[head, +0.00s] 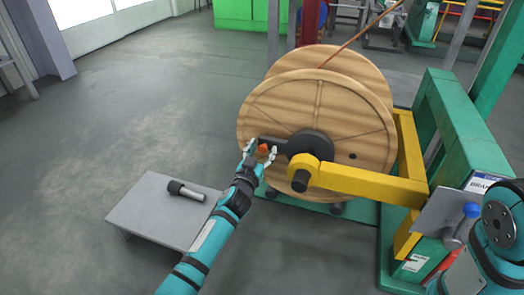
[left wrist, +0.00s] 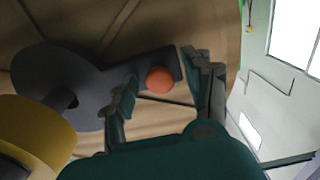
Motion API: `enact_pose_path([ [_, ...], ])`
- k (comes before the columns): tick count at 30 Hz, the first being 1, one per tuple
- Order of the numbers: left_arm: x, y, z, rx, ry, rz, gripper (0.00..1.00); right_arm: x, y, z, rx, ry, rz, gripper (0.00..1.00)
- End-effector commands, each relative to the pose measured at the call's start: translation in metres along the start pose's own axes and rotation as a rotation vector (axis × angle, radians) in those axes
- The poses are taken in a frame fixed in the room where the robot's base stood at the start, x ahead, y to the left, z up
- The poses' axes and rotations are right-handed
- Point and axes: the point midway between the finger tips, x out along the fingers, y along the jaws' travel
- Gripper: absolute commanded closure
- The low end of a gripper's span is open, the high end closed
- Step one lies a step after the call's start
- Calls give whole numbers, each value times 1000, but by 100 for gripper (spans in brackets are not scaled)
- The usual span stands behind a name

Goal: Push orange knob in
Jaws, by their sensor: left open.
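The orange knob (head: 263,148) sits at the outer end of a dark grey lever arm (head: 282,143) on the face of a wooden reel. In the left wrist view the knob (left wrist: 160,79) shows as an orange ball between my fingertips, farther off than they are. My left gripper (head: 259,153) is open around the line to the knob, one finger to each side. In the left wrist view the left gripper (left wrist: 160,85) holds nothing, and I cannot tell whether a finger touches the knob. Part of my right arm shows at the lower right, but its gripper is not visible.
The wooden reel (head: 345,120) stands behind the lever. A yellow arm (head: 370,184) runs from its hub to a green frame (head: 452,125). A low grey table (head: 140,205) with a dark-headed tool (head: 186,190) stands left of my arm. Floor at the left is clear.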

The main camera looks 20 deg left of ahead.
Motion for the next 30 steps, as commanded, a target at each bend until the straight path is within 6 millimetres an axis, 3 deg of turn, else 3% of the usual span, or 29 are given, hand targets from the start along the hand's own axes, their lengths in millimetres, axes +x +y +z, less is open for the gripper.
enact_pose_path([
  [5,1,-1,-14,3,6,0,49,-1,0,1,0,-4,2,100],
  [18,1,0,-90,0,2,0,49,0,0,0,0,-2,-2,100],
  [30,1,0,-100,0,0,0,49,0,0,0,0,-1,-2,100],
])
